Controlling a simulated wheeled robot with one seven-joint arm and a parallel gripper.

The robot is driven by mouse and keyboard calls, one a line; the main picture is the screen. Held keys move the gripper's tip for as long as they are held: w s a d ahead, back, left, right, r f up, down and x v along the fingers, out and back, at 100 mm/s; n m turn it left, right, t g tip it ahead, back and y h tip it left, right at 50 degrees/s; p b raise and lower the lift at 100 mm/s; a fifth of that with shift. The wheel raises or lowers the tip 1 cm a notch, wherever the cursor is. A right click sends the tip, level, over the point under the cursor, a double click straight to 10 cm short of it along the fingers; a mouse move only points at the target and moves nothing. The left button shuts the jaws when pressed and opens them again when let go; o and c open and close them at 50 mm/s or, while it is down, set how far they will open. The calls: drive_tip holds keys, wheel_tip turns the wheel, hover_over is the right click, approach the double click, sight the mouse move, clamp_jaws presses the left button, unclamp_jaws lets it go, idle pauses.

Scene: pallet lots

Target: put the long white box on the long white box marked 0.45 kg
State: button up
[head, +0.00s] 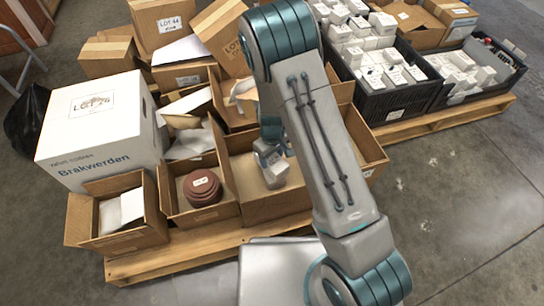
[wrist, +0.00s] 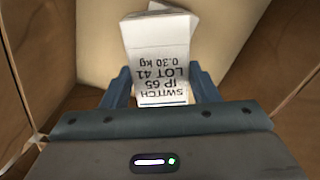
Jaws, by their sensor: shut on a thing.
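My gripper (wrist: 161,88) is shut on a white box (wrist: 160,72) in the wrist view, with one finger on each side. The held box's printed face reads SWITCH, IP 65, LOT 41, 0.30 kg, upside down in this view. Another white surface (wrist: 150,32) shows just beyond it, slightly turned; I cannot tell whether it is a second box or whether they touch. In the head view a white box (head: 275,176) shows inside an open cardboard carton (head: 270,206), below my gripper (head: 267,155). I cannot read a 0.45 kg mark anywhere.
The carton's brown walls stand close on both sides in the wrist view. Dark crates of small white boxes (head: 385,75) stand at the back right. Floor at right is clear.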

drive_tip(key=o, duration=1.2)
drive_tip(key=shift+f, duration=0.1)
wheel_tip(320, 180, up, 13)
drive_tip(key=p, duration=0.6)
wheel_tip(320, 180, up, 14)
drive_tip(key=m+y, duration=0.1)
drive_tip(key=m, duration=0.3)
hover_over(272, 159)
drive_tip(key=s+d, duration=0.7)
drive_tip(key=s+d+r+m, duration=0.1)
drive_tip(key=s+d+r, duration=0.2)
drive_tip(key=s+r, duration=0.1)
drive_tip(key=s+d+r+m+t+h, duration=0.1)
drive_tip(key=s+d+r+m, duration=0.1)
drive_tip(key=s, duration=0.5)
drive_tip(key=shift+s+d+r, duration=0.3)
drive_tip(key=shift+d+r, duration=0.45)
drive_tip(key=shift+r, duration=0.1)
